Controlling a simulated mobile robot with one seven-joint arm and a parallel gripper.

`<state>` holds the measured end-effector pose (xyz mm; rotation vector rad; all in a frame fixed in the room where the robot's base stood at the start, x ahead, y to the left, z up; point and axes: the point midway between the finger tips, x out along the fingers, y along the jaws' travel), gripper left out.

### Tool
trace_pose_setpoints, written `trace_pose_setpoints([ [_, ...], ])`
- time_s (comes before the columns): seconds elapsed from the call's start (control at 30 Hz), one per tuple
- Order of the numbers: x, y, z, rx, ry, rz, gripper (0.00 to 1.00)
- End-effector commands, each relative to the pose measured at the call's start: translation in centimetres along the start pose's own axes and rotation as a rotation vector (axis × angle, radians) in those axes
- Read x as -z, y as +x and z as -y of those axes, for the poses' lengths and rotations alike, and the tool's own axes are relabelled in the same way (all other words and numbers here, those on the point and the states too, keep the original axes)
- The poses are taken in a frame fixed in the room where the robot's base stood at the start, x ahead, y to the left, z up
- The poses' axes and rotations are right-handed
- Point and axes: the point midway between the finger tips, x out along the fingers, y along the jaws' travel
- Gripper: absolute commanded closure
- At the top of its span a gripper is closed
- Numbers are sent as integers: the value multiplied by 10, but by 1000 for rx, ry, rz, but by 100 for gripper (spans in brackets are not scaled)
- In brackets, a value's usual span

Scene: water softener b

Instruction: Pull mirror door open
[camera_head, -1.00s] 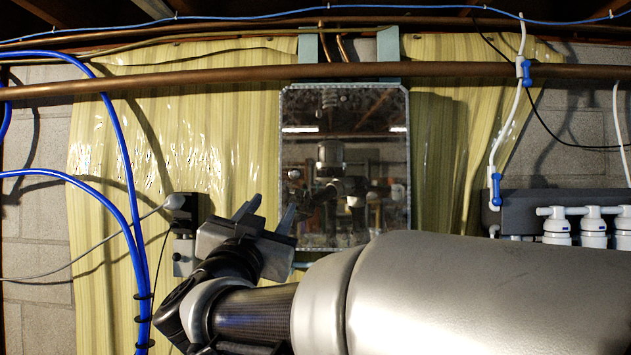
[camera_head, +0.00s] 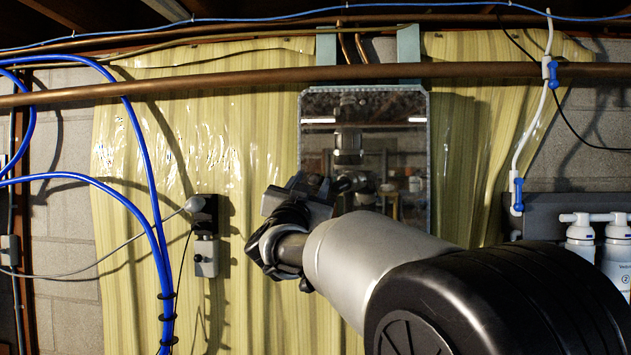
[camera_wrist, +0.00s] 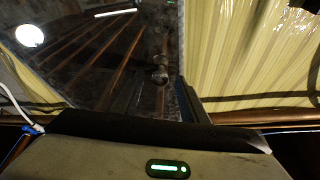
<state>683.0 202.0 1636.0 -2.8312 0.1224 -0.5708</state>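The mirror door (camera_head: 400,145) is a tall rectangular mirror with a light patterned frame, and it looks shut against the wall. My gripper (camera_head: 309,184) is at its lower left edge, with its fingers apart. In the wrist view the mirror (camera_wrist: 100,60) fills the upper left, and a small round dark knob (camera_wrist: 160,75) shows near its edge. A dark finger (camera_wrist: 190,102) is close to the knob, to its lower right. In the head view my gripper hides the knob. I cannot tell whether any finger touches it.
Blue hoses (camera_head: 150,215) hang at the left, beside a socket with a plug (camera_head: 205,230). White filter canisters (camera_head: 580,240) are at the right. Yellow sheeting (camera_head: 250,140) covers the wall around the mirror.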

Motion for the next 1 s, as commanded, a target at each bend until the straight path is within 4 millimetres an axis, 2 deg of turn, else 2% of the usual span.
trace_pose_setpoints([
  [0.27,-1,1,0,0,0,1,62],
  [0.5,-1,1,0,0,0,1,100],
  [0.77,0,0,-1,3,1,1,100],
  [1.0,2,-12,-3,36,16,11,100],
])
